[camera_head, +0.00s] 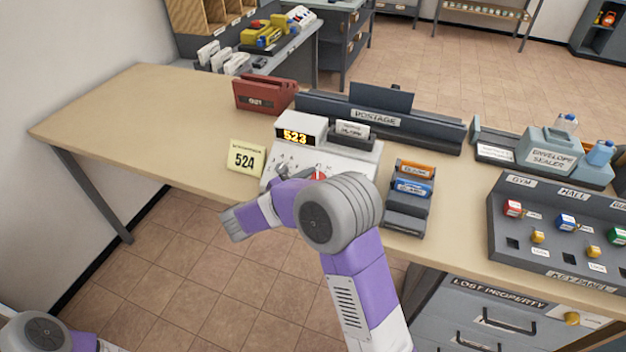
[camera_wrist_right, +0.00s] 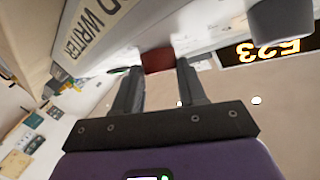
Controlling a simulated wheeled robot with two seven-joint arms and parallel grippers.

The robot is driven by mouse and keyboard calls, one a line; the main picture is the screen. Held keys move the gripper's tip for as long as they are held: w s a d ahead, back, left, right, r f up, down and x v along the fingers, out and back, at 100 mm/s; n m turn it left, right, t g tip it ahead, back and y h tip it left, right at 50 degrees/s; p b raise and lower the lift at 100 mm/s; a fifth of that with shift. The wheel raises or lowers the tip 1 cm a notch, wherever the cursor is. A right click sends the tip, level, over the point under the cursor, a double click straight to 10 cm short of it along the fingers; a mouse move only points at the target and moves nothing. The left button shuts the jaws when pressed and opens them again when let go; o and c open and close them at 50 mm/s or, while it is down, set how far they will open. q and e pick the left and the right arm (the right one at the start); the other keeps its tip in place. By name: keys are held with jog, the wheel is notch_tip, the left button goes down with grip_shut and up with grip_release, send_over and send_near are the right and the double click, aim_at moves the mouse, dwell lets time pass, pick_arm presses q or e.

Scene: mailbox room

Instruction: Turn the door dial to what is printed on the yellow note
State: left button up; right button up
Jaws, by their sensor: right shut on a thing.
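In the right wrist view, my right gripper (camera_wrist_right: 160,66) is shut on a dark red piece (camera_wrist_right: 157,60) at the machine, apparently the dial. In the head view my own wrist and arm hide most of this grip, and a bit of red (camera_head: 319,175) shows beside it. My left gripper is out of view; only part of that arm shows at the lower left.
A red holder (camera_head: 264,94) and a dark postage rack (camera_head: 378,122) stand behind the machine. A small stand with orange and blue packs (camera_head: 413,187) is to its right. Further right are the envelope sealer (camera_head: 549,150) and key panel (camera_head: 545,255). The table's left end is clear.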

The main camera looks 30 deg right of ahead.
jog(key=m+g+p, duration=0.1)
jog(key=m+g, duration=0.1)
jog(key=m, duration=0.1)
jog(key=m+g+p, duration=0.1)
jog(key=g, duration=0.1)
jog(key=shift+w+r+y+p, duration=0.2)
jog(key=shift+w+y+p, duration=0.1)
jog(key=shift+y+p, duration=0.1)
jog(key=shift+w+m+g+y+p, duration=0.15)
jog(key=shift+m+g+y+p, duration=0.4)
jog(key=shift+m+g+p, duration=0.5)
jog(key=shift+w+m+g+y+p, duration=0.1)
jog(key=shift+m+g+y+p, duration=0.6)
jog(key=shift+m, duration=0.65)
jog(key=o, duration=1.1)
jog(key=shift+c, duration=0.2)
jog(key=p+v, duration=0.1)
jog(key=v, duration=0.6)
jog(key=shift+a+p, duration=0.25)
jog(key=shift+p, duration=0.1)
jog(key=shift+w, duration=0.15)
